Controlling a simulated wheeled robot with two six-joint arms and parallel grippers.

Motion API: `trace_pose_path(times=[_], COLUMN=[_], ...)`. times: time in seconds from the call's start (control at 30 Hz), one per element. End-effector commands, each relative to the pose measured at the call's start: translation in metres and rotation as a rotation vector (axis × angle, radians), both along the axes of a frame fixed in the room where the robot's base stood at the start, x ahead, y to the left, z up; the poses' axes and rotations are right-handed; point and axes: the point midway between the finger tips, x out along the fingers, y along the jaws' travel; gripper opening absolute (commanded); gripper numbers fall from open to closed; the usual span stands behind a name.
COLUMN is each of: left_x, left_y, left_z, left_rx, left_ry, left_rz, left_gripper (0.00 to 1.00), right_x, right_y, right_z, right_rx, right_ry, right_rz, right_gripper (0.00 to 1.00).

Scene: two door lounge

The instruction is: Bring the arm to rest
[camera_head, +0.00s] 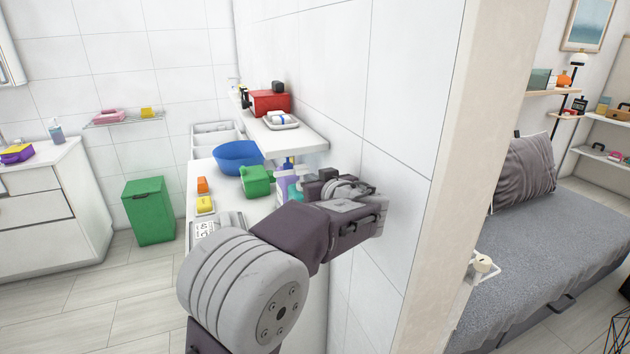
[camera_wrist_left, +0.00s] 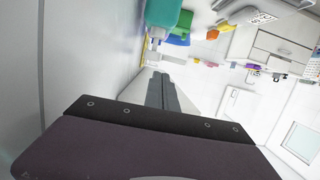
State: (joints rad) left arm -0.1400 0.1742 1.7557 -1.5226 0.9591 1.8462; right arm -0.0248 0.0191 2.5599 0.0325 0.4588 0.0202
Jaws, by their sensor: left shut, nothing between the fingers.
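My left arm reaches up from the bottom centre of the head view. Its wrist and gripper (camera_head: 345,195) are beside the white tiled wall, at the right end of a counter. In the left wrist view the two dark fingers of my left gripper (camera_wrist_left: 160,78) lie together, shut with nothing between them. The fingertips do not show clearly in the head view. My right gripper is in neither view.
The white counter holds a blue bowl (camera_head: 238,156), a green watering can or jug (camera_head: 256,181) and bottles (camera_head: 284,186), partly hidden behind my arm. A shelf (camera_head: 300,137) juts from the wall above. A green bin (camera_head: 149,211) stands on the floor at left. Open floor lies at lower left.

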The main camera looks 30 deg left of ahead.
Motion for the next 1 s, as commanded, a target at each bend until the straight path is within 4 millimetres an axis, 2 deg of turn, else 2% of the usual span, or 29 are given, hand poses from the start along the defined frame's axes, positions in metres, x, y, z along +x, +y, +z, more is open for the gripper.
trace_pose_path(times=[0.2, 0.27, 0.37, 0.4, 0.47, 0.5, 0.57, 0.6, 0.67, 0.7, 0.8, 0.9, 1.0], left_x=[0.0, -0.001, -0.011, -0.028, -0.06, -0.082, -0.116, -0.14, -0.178, -0.204, -0.249, -0.264, -0.257], left_y=[0.0, 0.002, 0.015, 0.021, 0.021, 0.015, 0.001, -0.013, -0.039, -0.059, -0.107, -0.133, -0.142], left_z=[0.001, 0.01, 0.046, 0.041, -0.001, -0.029, -0.066, -0.089, -0.119, -0.138, -0.176, -0.193, -0.193], left_rx=[0.0, 0.0, -0.005, -0.058, -0.182, -0.246, -0.34, -0.403, -0.503, -0.571, -0.683, -0.696, -0.632], left_ry=[0.0, -0.001, 0.001, 0.051, 0.184, 0.294, 0.463, 0.575, 0.739, 0.841, 1.01, 1.077, 1.095], left_rz=[0.0, 0.004, 0.031, 0.065, 0.101, 0.102, 0.08, 0.05, -0.022, -0.089, -0.302, -0.495, -0.644], left_gripper=[0.0, 0.0, 0.0, 0.0, 0.0, 0.0, 0.0, 0.0, 0.0, 0.0, 0.0, 0.0, 0.0], right_x=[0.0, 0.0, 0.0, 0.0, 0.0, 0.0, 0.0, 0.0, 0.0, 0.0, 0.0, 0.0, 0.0], right_y=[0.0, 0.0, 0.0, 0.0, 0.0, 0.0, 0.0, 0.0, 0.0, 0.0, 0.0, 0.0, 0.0], right_z=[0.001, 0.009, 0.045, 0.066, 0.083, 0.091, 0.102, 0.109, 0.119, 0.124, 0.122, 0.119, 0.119], right_rx=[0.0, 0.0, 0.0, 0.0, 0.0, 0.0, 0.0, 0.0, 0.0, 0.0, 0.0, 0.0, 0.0], right_ry=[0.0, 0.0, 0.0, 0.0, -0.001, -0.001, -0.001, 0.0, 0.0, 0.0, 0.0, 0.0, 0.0], right_rz=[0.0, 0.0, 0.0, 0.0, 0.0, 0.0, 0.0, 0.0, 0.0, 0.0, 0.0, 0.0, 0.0], right_gripper=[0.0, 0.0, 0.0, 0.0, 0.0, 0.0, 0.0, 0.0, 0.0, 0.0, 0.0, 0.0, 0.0])
